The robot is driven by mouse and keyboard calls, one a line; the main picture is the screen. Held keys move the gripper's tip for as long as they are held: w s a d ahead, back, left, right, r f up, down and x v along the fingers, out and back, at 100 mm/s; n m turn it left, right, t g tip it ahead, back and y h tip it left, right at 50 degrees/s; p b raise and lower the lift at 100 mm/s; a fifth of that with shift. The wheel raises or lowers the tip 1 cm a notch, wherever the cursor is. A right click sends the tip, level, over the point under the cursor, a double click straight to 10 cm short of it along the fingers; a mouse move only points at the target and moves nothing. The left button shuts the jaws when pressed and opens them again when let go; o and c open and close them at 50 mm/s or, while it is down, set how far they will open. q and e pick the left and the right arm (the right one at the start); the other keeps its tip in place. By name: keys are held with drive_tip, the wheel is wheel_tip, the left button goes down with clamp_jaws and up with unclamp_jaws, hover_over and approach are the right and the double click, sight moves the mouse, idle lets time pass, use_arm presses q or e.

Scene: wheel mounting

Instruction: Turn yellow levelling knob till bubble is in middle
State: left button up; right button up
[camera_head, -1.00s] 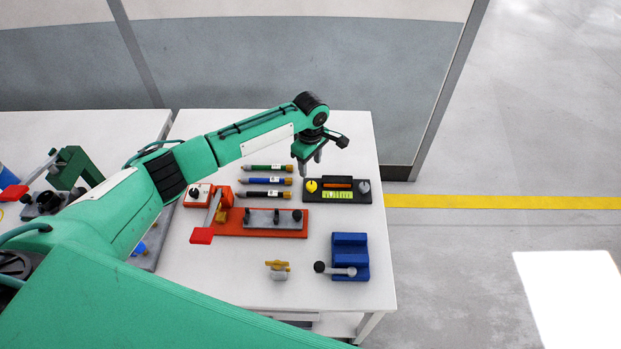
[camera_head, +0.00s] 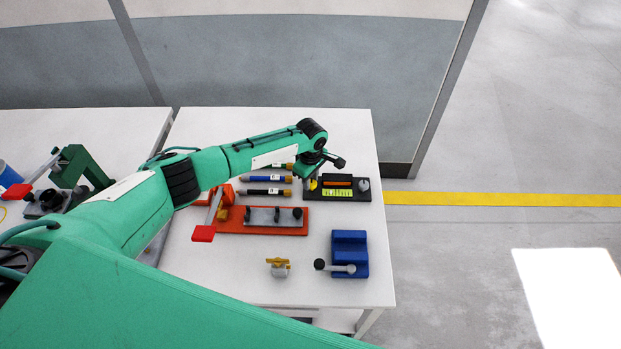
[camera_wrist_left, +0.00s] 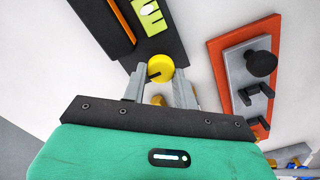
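The yellow knob (camera_wrist_left: 160,68) shows in the left wrist view, just beyond and between the two fingers of my left gripper (camera_wrist_left: 160,88). The fingers are spread apart with the knob near their tips; I cannot tell whether they touch it. The plate carries a yellow-green bubble level (camera_head: 338,192), an orange strip (camera_head: 337,183) and a grey knob (camera_head: 363,185). My right gripper is not in view.
An orange fixture (camera_head: 255,229) with a red-handled lever (camera_head: 204,233) is in front. A blue block (camera_head: 350,244) and a small brass-and-grey part (camera_head: 279,267) sit nearer. The table's right edge is close to the plate.

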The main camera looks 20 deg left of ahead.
use_arm(q)
drive_tip(key=c, duration=0.3)
